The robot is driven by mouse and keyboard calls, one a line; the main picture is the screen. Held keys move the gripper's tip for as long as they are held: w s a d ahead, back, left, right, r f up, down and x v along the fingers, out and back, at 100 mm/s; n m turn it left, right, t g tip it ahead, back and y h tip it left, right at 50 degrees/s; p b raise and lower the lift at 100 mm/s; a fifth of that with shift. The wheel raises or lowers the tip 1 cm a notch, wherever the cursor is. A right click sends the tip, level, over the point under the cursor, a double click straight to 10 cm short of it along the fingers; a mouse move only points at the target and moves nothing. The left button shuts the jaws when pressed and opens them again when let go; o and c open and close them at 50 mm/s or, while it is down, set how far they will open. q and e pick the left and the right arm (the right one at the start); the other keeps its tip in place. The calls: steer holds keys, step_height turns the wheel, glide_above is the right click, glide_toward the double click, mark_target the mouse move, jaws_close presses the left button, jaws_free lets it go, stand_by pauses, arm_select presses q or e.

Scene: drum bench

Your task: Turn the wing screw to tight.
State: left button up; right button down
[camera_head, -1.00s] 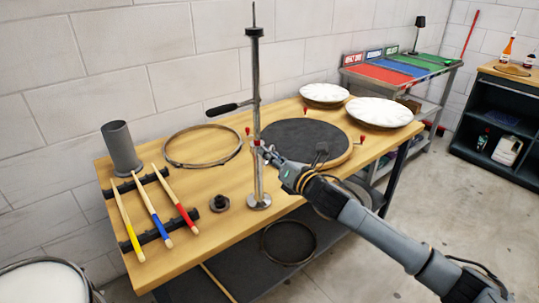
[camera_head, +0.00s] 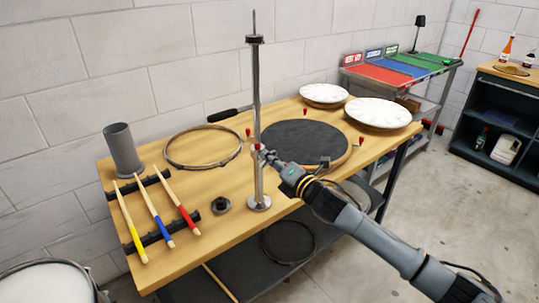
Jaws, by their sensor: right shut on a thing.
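A metal stand (camera_head: 257,100) rises upright from a round base on the wooden workbench, with a black collar near its top. The wing screw is at the joint partway up the stand, where a small red part shows; my gripper hides most of it. My right gripper (camera_head: 267,155) reaches in from the lower right and is shut on the wing screw, at the right side of the stand. How far the screw is turned cannot be told. My left gripper is not in view.
A black handle (camera_head: 222,115) shows left of the stand. A metal hoop (camera_head: 203,162), a black round pad (camera_head: 297,143) and white dishes (camera_head: 379,111) lie on the workbench (camera_head: 225,250). Drumsticks (camera_head: 154,217) rest on black racks at the left, near a grey cylinder (camera_head: 123,149).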

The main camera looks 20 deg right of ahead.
steer(key=m+p, duration=0.2)
steer(key=m, duration=0.3)
steer(key=shift+m, duration=0.4)
steer(key=m+p, duration=0.3)
steer(key=m, duration=0.3)
steer(key=shift+f, duration=0.1)
steer(key=m+p, duration=0.1)
steer(key=m, duration=0.4)
steer(key=shift+f+m+p, duration=0.1)
steer(key=shift+m+p, duration=0.2)
steer(key=shift+p, duration=0.1)
steer(key=m+p, duration=0.1)
steer(key=m, duration=0.5)
steer(key=shift+a+f, duration=0.1)
steer(key=shift+f, duration=0.05)
steer(key=c, duration=1.4)
jaws_free()
steer(key=v, duration=1.2)
